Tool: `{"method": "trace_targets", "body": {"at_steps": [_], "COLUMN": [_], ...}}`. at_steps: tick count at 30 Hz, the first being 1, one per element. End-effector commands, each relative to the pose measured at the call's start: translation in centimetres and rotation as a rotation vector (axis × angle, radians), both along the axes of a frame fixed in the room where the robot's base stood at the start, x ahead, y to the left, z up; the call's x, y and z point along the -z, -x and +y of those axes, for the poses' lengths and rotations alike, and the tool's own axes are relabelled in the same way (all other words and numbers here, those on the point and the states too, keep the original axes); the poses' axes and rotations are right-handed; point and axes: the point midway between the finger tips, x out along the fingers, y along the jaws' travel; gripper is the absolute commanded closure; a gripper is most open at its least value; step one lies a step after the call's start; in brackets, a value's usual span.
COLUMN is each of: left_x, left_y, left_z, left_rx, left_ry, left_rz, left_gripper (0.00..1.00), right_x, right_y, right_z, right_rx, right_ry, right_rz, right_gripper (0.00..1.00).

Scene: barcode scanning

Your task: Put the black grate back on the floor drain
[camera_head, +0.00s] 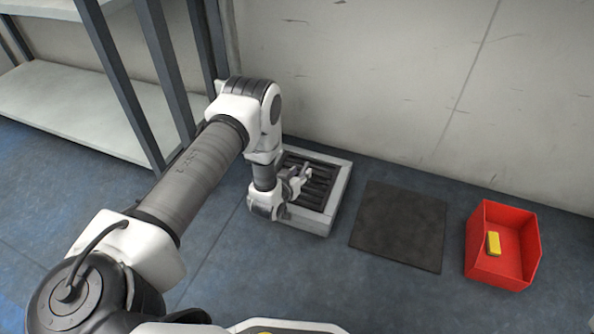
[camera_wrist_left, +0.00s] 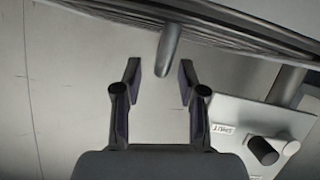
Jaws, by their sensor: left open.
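The black grate (camera_head: 322,176), with dark parallel bars, lies within a raised light-grey frame (camera_head: 338,192) around the floor drain by the wall. My left gripper (camera_head: 303,180) is over the grate and hides part of it. In the left wrist view the fingers of my left gripper (camera_wrist_left: 160,85) are open and apart, with nothing clamped between them. A rounded grey bar (camera_wrist_left: 169,45) sticks out just beyond the fingertips, in front of a dark slatted surface (camera_wrist_left: 240,22). I cannot tell whether the grate is fully flush. My right gripper is not in view.
A dark square mat (camera_head: 400,226) lies right of the frame. Farther right is a red bin (camera_head: 486,264) with a yellow block (camera_head: 493,244) in it. A shelf (camera_head: 75,112) stands at the left. A black knob (camera_wrist_left: 263,150) shows in the left wrist view.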

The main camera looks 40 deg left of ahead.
Motion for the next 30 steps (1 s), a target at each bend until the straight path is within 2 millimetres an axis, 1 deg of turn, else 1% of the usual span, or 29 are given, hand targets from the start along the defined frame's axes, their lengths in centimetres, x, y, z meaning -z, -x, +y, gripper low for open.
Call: {"method": "trace_targets", "body": {"at_steps": [2, 5, 12, 16, 20, 30], "left_x": [-0.3, -0.9, -3.3, -4.1, -4.5, -4.5], "left_y": [0.7, 2.4, 8.0, 10.0, 10.8, 10.8], "left_z": [-0.1, -0.3, -1.3, -1.6, -1.7, -1.7], "left_rx": [-0.001, -0.001, -0.002, -0.001, -0.001, 0.000], "left_ry": [0.001, 0.003, 0.003, 0.001, 0.001, 0.000], "left_rz": [0.001, 0.003, 0.002, 0.001, -0.001, -0.002], "left_gripper": [0.59, 0.59, 0.59, 0.59, 0.59, 0.59], "right_x": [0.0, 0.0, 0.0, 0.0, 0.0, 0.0], "right_y": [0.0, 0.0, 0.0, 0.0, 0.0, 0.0], "right_z": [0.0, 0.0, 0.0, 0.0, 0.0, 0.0], "right_rx": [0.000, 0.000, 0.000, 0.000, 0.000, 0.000], "right_ry": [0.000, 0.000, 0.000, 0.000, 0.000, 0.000], "right_rz": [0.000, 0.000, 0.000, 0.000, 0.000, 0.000], "right_gripper": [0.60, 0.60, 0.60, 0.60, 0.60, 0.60]}}
